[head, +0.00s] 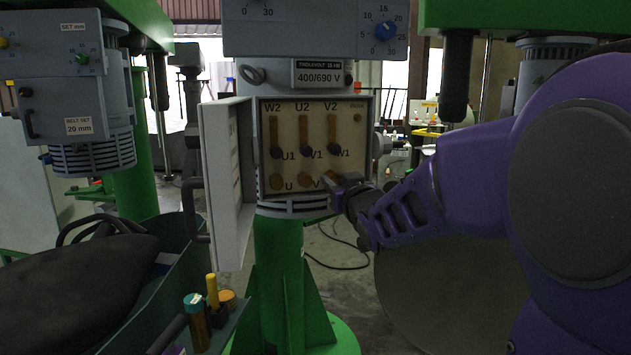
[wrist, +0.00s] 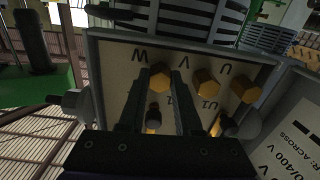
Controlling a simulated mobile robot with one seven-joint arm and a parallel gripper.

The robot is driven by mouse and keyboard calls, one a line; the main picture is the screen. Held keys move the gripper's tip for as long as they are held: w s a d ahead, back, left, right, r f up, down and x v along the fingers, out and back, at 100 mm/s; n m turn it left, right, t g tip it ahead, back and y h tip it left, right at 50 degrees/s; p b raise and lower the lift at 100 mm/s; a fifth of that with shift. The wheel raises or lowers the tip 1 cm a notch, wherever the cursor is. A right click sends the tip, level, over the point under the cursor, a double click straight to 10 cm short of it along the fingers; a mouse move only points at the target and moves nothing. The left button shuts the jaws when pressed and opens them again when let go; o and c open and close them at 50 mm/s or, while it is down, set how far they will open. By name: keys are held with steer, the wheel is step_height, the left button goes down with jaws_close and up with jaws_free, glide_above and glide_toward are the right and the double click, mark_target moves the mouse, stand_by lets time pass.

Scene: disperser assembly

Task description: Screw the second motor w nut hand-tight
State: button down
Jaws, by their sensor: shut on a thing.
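The open terminal box (head: 375,120) of the motor faces me. Brass straps run down from W2, U2 and V2 to dark posts at U1, V1 and W1. Below them, the brass U nut (head: 276,183) and V nut (head: 305,182) sit on the panel. My gripper (head: 335,187) reaches in from the right at the lower right terminal. In the wrist view, where the panel is upside down, my gripper's fingers (wrist: 162,80) are closed around the brass W nut (wrist: 160,77), below the letter W. The nut rests at the panel; how tight it sits cannot be told.
The box's grey door (head: 228,185) hangs open on the left. A green tray (head: 160,300) with a dark bag and several tools stands at lower left. Another motor (head: 85,110) is at the left. A cable lies on the floor beyond the green column (head: 278,260).

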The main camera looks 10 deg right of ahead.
steer(key=m+p, duration=0.1)
steer(key=m, duration=0.5)
steer(key=shift+r+p, duration=0.15)
steer(key=shift+p, duration=0.2)
steer(key=m+p, duration=0.2)
steer(key=m, duration=0.4)
steer(key=m+p, duration=0.2)
steer(key=m, duration=0.4)
steer(key=shift+r+m, duration=0.1)
steer(key=shift+m, duration=0.3)
steer(key=m+p, duration=0.1)
steer(key=m, duration=0.3)
steer(key=shift+m+p, duration=0.3)
steer(key=shift+p, duration=0.05)
steer(key=c, duration=0.6)
jaws_free()
